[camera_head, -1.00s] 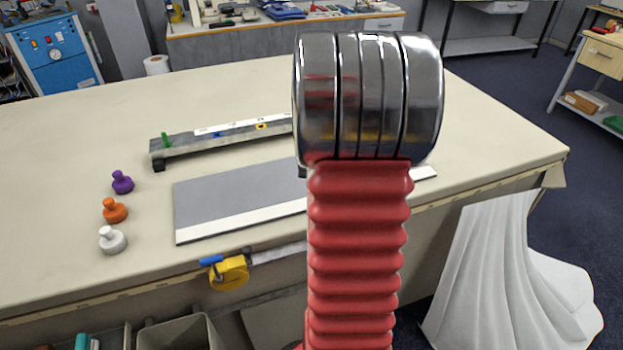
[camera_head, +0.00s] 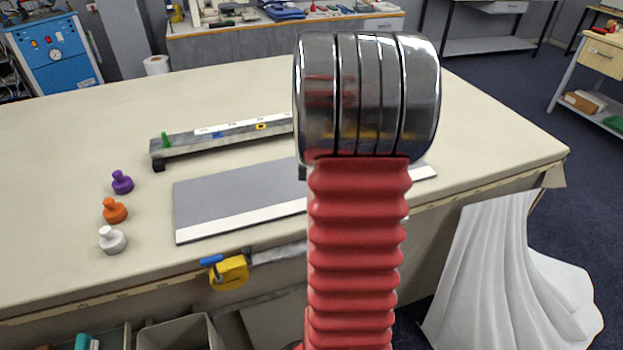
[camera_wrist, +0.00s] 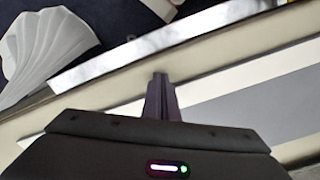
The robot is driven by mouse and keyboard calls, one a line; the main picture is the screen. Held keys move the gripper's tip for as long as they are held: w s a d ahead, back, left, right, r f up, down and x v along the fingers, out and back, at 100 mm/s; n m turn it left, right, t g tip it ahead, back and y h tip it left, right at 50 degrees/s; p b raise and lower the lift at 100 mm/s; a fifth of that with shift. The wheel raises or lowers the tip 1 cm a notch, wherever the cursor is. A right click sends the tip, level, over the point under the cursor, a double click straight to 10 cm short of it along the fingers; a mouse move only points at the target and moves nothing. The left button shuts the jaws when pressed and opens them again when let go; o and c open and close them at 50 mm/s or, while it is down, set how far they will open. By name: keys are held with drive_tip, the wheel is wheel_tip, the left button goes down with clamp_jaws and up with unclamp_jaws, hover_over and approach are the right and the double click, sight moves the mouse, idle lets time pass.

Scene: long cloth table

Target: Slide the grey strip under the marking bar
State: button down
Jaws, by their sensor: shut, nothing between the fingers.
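The grey strip (camera_head: 240,192) lies flat on the cloth table near its front edge, with a white band along its near side. My arm hides its middle in the head view. The strip also shows in the wrist view (camera_wrist: 270,108), to the right of my gripper (camera_wrist: 160,80). The gripper is shut and empty, its fingertips close to the strip's white edge; I cannot tell whether they touch. The marking bar (camera_head: 185,148) stands behind the strip, raised on feet, and its right part is hidden by my arm. A gap of bare table separates the strip and the bar.
Purple (camera_head: 122,182), orange (camera_head: 114,210) and white (camera_head: 112,240) knobbed weights stand left of the strip. A yellow tape measure (camera_head: 229,272) is at the table's front edge. White cloth (camera_head: 490,275) hangs at the right. The table's back left is clear.

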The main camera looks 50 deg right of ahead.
drive_tip(key=shift+r, duration=0.15)
drive_tip(key=shift+w+d, duration=0.1)
idle(0.4)
drive_tip(key=shift+w+d, duration=1.5)
drive_tip(key=shift+w, duration=1.05)
drive_tip(key=shift+w+d, duration=1.55)
drive_tip(key=shift+w, duration=1.05)
drive_tip(key=shift+w+d, duration=1.5)
drive_tip(key=shift+w, duration=1.05)
drive_tip(key=shift+s+a+r, duration=0.1)
drive_tip(key=shift+s+r, duration=0.1)
drive_tip(key=shift+r, duration=0.8)
drive_tip(key=shift+s+a+r, duration=0.1)
drive_tip(key=shift+s+r, duration=0.05)
drive_tip(key=shift+r, duration=0.9)
drive_tip(key=shift+s+a+r, duration=0.1)
drive_tip(key=shift+s+r, duration=0.1)
drive_tip(key=shift+r, duration=0.8)
